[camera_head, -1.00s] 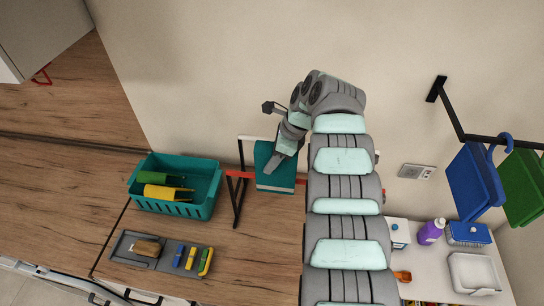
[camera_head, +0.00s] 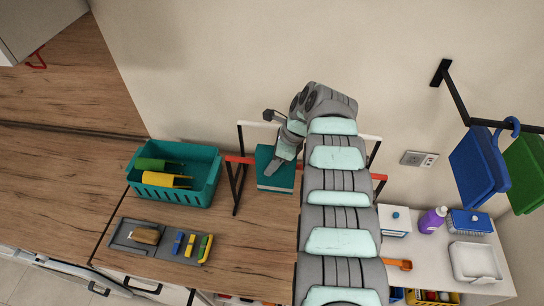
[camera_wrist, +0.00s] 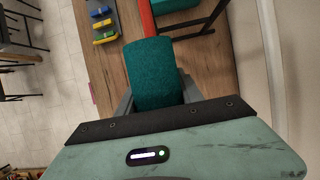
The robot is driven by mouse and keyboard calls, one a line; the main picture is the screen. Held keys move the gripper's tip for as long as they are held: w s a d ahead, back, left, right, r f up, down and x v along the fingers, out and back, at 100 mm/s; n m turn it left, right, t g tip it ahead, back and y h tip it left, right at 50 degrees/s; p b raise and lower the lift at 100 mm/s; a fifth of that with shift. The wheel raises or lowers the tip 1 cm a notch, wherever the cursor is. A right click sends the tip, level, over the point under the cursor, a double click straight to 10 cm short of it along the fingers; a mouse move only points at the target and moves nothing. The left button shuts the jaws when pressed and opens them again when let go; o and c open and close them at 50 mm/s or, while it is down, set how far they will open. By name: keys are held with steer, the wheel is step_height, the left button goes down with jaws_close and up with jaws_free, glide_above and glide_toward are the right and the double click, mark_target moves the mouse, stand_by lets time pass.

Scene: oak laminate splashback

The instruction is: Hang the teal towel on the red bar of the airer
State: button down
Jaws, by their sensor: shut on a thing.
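The teal towel (camera_head: 272,180) hangs folded from my gripper (camera_head: 279,164), which is shut on it. In the wrist view the towel (camera_wrist: 155,75) fills the space between the fingers. The red bar (camera_head: 239,159) of the airer runs up to the towel's left side and shows again right of my arm. In the wrist view the red bar (camera_wrist: 147,20) meets the towel's far edge. The towel hides the bar there, so I cannot tell whether it rests on it.
The airer's white bar (camera_head: 253,124) is behind. A teal basket (camera_head: 205,190) with green and yellow items stands left. A grey tray (camera_head: 122,238) with sponge and small blocks lies in front of it. A purple bottle (camera_head: 432,220) and white boxes stand right. Blue and green boards hang at far right.

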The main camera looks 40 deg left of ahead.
steer(key=shift+f+b, duration=0.6)
steer(key=shift+f, duration=1.7)
steer(key=c, duration=0.7)
jaws_free()
